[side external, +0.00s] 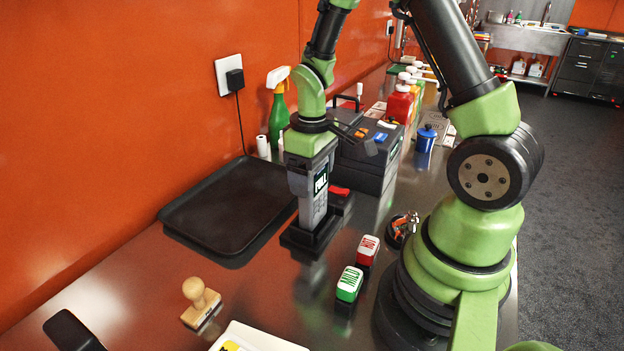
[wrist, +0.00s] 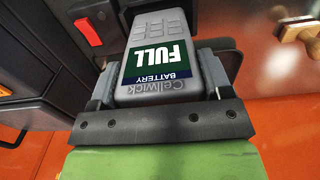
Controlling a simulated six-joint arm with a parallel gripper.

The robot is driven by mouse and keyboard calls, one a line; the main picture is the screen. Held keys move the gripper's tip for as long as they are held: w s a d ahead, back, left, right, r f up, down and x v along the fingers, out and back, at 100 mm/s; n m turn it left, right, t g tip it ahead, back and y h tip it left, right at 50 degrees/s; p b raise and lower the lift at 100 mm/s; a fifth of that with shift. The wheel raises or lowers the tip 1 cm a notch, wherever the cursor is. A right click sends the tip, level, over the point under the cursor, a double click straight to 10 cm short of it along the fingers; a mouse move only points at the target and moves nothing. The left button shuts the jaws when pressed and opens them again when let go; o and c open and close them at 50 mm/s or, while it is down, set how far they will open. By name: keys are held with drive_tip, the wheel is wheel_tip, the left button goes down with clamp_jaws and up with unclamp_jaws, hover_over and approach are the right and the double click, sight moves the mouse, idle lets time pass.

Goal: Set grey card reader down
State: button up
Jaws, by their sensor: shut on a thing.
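The grey card reader (side external: 313,205) is upright, with keys on its front and a screen reading FULL. The reader's lower end is at a black dock (side external: 300,243) on the steel counter. I cannot tell whether it rests fully in the dock.
A black tray (side external: 225,205) lies left of the dock. A dark cash register (side external: 370,160) stands close behind right. Green (side external: 349,284) and red (side external: 367,250) stamps sit right of it, and a wooden stamp (side external: 199,299) in front. The counter between is clear.

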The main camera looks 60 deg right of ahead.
drive_tip(key=shift+f, duration=0.6)
drive_tip(key=o, duration=1)
drive_tip(key=shift+f, duration=0.15)
drive_tip(key=shift+o, duration=0.2)
wheel_tip(320, 180, up, 12)
drive_tip(key=shift+r, duration=0.1)
drive_tip(key=s+a+r+m+t+y, duration=0.2)
drive_tip(key=s+a+r+m+t, duration=0.2)
drive_tip(key=s+a+r+t, duration=0.3)
drive_tip(key=shift+s+a+r, duration=1)
drive_tip(key=shift+s+a, duration=0.65)
drive_tip(key=shift+s, duration=0.35)
